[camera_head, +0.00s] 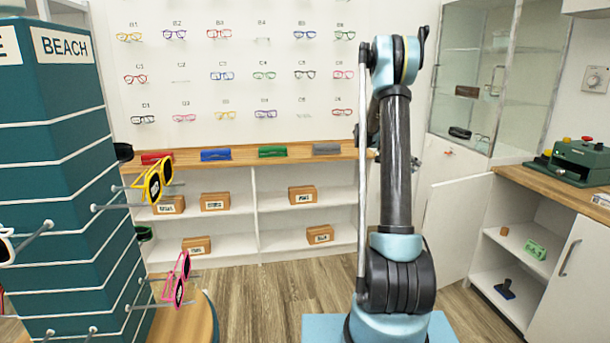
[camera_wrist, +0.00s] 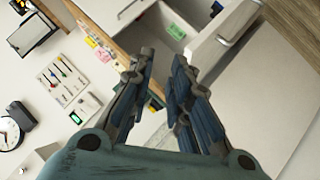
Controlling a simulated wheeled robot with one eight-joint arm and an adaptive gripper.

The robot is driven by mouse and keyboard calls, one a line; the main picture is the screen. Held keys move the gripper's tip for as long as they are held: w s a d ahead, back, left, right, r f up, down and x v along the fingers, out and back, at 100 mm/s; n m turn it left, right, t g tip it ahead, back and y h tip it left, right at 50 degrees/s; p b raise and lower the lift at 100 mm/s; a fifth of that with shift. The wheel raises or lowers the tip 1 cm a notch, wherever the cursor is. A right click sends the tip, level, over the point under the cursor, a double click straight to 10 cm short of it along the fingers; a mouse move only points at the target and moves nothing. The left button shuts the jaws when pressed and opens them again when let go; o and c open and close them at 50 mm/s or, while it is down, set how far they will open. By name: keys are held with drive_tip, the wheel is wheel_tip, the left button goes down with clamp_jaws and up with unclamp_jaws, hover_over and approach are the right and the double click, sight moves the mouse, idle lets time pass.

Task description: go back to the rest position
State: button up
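My arm (camera_head: 397,150) stands upright in the right half of the head view, on its light blue base. My gripper is mostly hidden behind the arm there. In the wrist view my gripper (camera_wrist: 163,60) shows from the palm out. Its two blue-grey fingers stand apart with a narrow gap between the tips. I see nothing held between them.
A teal BEACH stand (camera_head: 65,150) with sunglasses on pegs is close on the left. A wooden counter (camera_head: 255,153) with coloured cases runs along the back wall. A green machine (camera_head: 580,160) sits on the right worktop. Wooden floor (camera_head: 262,290) shows between.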

drive_tip(key=s+a+r+n+t+y, duration=0.2)
drive_tip(key=s+a+n+y, duration=0.3)
drive_tip(key=s, duration=0.7)
drive_tip(key=s+a+r+n+t, duration=0.25)
drive_tip(key=s+a, duration=0.55)
drive_tip(key=s, duration=0.5)
drive_tip(key=s+a+f+n+y, duration=0.2)
drive_tip(key=s+a+f, duration=0.2)
drive_tip(key=s, duration=0.2)
drive_tip(key=s+a+f+n+t+y, duration=0.1)
drive_tip(key=s+a+f+n+y, duration=0.1)
drive_tip(key=s+a+f, duration=0.2)
drive_tip(key=s+a+f+n+y, duration=0.2)
drive_tip(key=s+a+f, duration=0.2)
drive_tip(key=s, duration=0.6)
drive_tip(key=shift+a+f, duration=0.3)
drive_tip(key=shift+f, duration=0.55)
drive_tip(key=shift+s, duration=0.15)
